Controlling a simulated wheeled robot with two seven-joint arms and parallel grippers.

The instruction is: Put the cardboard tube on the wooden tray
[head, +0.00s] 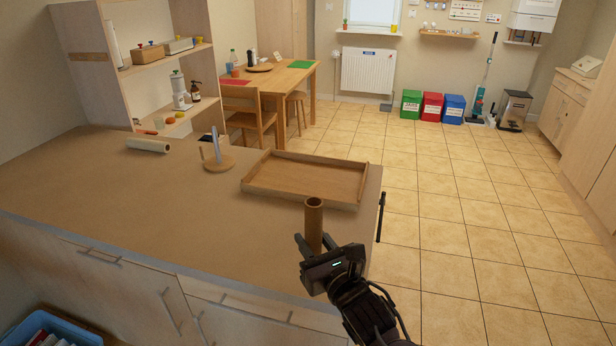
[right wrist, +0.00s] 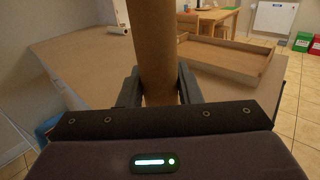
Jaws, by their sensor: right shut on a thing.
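The brown cardboard tube (head: 314,222) stands upright between the fingers of my right gripper (head: 315,246), near the counter's front right part. My right gripper is shut on the tube's lower part. In the right wrist view the tube (right wrist: 157,50) rises between the two fingers (right wrist: 158,88). The wooden tray (head: 262,191) lies on the counter just behind the tube; it is shallow, rimmed and empty. The tray also shows in the right wrist view (right wrist: 222,61), beyond and right of the tube. I cannot tell whether the tube's bottom touches the counter. My left gripper is not in view.
A round wooden stand with a pale upright (head: 217,160) stands left of the tray. A whitish roll (head: 149,145) lies farther left on the counter (head: 130,210). The counter's left and middle are mostly clear. Its right edge drops to the tiled floor (head: 450,240).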

